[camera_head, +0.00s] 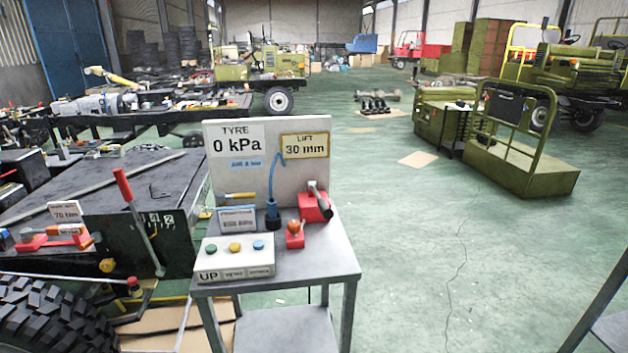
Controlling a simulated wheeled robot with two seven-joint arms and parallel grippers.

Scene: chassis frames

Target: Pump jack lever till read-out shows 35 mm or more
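The jack lever (143,225) is a grey bar with a red grip at its upper end. It tilts up and to the left in front of the dark chassis. Its lower end is near a small red part (134,283) low by the tyre, where the joint is hard to make out. The lift read-out (305,147) is a yellow-edged panel on the grey board and shows 30 mm. Beside it the tyre read-out (237,141) shows 0 kPa. Neither of my grippers is in view.
A grey stand (330,262) right of the lever carries a white button box (234,270), a red-based device (315,205) and a red knob (295,233). A knobbly tyre (50,318) fills the lower left. Open green floor (450,240) lies to the right.

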